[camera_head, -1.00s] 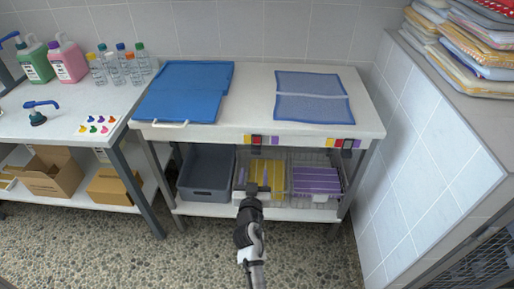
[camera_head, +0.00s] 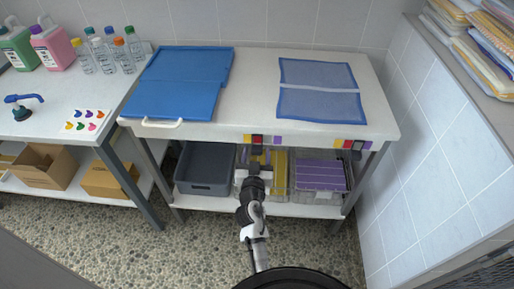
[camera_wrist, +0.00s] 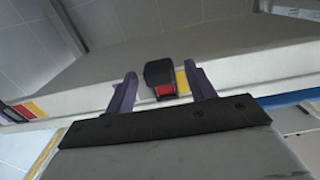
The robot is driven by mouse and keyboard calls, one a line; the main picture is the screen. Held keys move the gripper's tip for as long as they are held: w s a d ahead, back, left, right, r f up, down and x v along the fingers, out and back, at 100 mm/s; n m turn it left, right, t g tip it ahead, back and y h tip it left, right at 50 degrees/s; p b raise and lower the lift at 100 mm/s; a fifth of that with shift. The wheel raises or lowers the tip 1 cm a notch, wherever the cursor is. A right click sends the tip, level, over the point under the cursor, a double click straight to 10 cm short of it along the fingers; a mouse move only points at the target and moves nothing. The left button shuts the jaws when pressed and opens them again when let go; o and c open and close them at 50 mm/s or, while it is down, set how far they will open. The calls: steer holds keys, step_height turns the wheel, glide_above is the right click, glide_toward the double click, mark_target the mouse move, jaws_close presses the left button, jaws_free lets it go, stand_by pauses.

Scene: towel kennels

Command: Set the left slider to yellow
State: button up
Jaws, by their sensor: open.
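The left slider's black knob (camera_head: 257,139) sits over the red patch of a colour strip on the front edge of the worktop. A yellow patch (camera_head: 247,139) lies left of it and a purple patch (camera_head: 278,140) to its right. In the wrist view the knob (camera_wrist: 160,72) stands between my fingers, with red below it and yellow (camera_wrist: 182,82) to its right; the view is turned over. My gripper (camera_wrist: 162,75) is open around the knob, with no clear contact. In the head view my gripper (camera_head: 256,162) is just below the strip.
The right slider (camera_head: 350,144) is on the same edge. Below are a grey bin (camera_head: 205,187) and wire baskets with yellow and purple towels (camera_head: 320,175). A blue folded board (camera_head: 180,80) and a blue mesh cloth (camera_head: 320,105) lie on the worktop. A tiled wall stands right.

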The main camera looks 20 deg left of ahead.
steer(key=shift+w, duration=0.1)
jaws_close()
steer(key=a+b, duration=0.1)
steer(key=s+a+b, duration=0.1)
steer(key=a+b, duration=0.1)
steer(key=shift+a, duration=0.2)
stand_by(0.4)
steer(key=shift+r, duration=0.1)
jaws_free()
steer(key=shift+a, duration=0.15)
steer(key=shift+s, duration=0.1)
